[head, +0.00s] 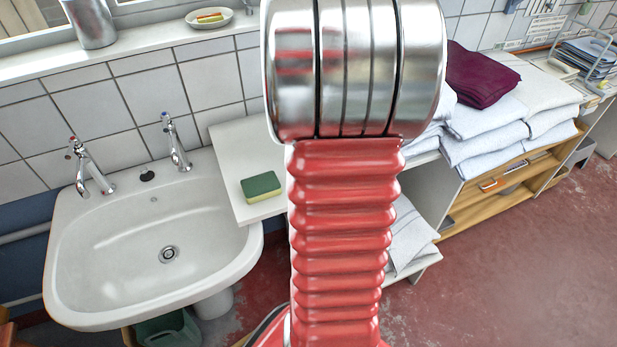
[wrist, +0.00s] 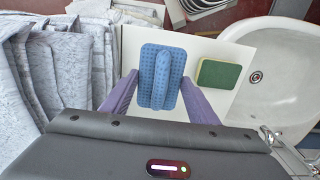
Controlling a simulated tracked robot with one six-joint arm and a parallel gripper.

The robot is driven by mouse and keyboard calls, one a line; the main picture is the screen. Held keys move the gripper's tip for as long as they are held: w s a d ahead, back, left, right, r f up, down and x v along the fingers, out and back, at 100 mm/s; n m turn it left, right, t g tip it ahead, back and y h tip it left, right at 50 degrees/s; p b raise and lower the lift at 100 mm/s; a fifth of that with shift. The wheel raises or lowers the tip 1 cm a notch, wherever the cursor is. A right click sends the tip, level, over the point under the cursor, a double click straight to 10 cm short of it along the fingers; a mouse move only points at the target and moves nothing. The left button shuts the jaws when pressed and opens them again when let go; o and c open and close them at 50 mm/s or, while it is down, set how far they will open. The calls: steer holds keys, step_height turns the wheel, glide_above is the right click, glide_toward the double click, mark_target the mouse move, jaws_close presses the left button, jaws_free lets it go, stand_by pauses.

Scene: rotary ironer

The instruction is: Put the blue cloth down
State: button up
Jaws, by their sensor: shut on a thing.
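The blue cloth (wrist: 162,63) is a dimpled blue piece with a raised fold down its middle, seen in the wrist view. My gripper (wrist: 160,80) is shut on it, with a purple finger on either side of the fold. The cloth is over the white worktop (wrist: 213,48), beside the green-topped sponge (wrist: 219,74); I cannot tell whether it touches the surface. In the head view my red arm hides the gripper and the cloth.
The white sink (head: 155,235) with two taps is left of the worktop. A yellow-and-green sponge (head: 261,187) lies on the worktop's front. Stacked white linens (head: 490,130) with a maroon cloth (head: 478,75) on top lie to the right. Red floor is open at front right.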

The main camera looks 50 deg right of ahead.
steer(key=shift+f, duration=3.15)
steer(key=shift+f, duration=1.85)
steer(key=o, duration=0.9)
steer(key=shift+o, duration=0.2)
